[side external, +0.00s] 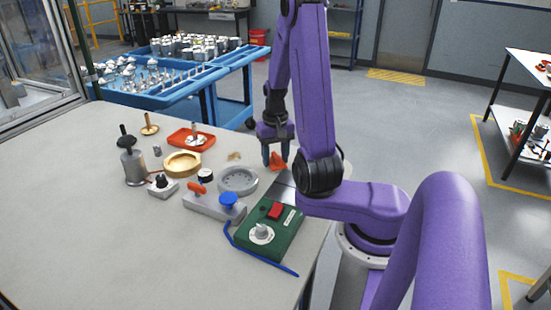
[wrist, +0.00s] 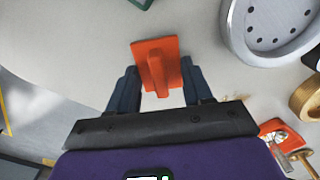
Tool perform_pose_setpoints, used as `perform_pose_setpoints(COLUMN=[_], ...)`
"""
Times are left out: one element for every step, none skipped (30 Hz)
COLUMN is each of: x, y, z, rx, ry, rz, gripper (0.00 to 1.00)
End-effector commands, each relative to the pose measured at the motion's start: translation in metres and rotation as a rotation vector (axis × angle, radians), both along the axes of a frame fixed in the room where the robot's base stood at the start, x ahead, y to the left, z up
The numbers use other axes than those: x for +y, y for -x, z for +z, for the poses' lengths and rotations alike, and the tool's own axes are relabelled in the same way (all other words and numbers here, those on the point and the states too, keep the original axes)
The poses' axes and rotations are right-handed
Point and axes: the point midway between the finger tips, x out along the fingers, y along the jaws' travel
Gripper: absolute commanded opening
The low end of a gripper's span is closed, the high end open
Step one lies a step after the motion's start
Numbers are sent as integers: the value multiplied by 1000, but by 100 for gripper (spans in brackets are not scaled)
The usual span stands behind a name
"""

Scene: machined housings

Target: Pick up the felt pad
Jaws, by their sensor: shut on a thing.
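An orange-red piece, which I take as the felt pad (wrist: 157,50), has a flat square base with a raised ridge on it. It shows in the wrist view between the fingers of my gripper (wrist: 160,78), which is shut on its ridge. In the side view the pad (side external: 278,162) shows between the fingertips of my gripper (side external: 275,157), low over the table's right part. I cannot tell whether its base touches the table. The fingers hide part of it.
A grey round flange (side external: 238,181) stands left of my gripper, with a green box (side external: 268,232) nearer the camera. A small tan scrap (side external: 234,156), a gold ring (side external: 182,164) and a red tray (side external: 191,138) lie farther left. The table's front left is clear.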

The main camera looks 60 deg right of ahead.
Motion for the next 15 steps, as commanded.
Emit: perform_pose_setpoints(x=[-1, -1, -1, -1, -1, -1, 0, 2, 4, 6, 8, 10, 11, 13, 16], y=[0, 0, -1, -1, -1, -1, 1, 4, 8, 12, 14, 18, 21, 25, 29], z=[4, 7, 11, 14, 19, 26, 30, 34, 39, 43, 47, 52, 56, 61, 66], rx=[-2, -3, -4, -4, -5, -5, -5, -4, -4, -4, -5, -5, -4, -4, -4], ry=[2, 3, 4, 4, 5, 5, 5, 4, 4, 4, 5, 5, 6, 4, 6], rz=[0, 0, 0, 0, 0, 0, 0, -1, -2, -2, -2, -2, -2, -2, -2], gripper=[15, 15, 15, 15, 15, 15, 15, 15, 15, 15, 15, 15, 15, 15, 15])
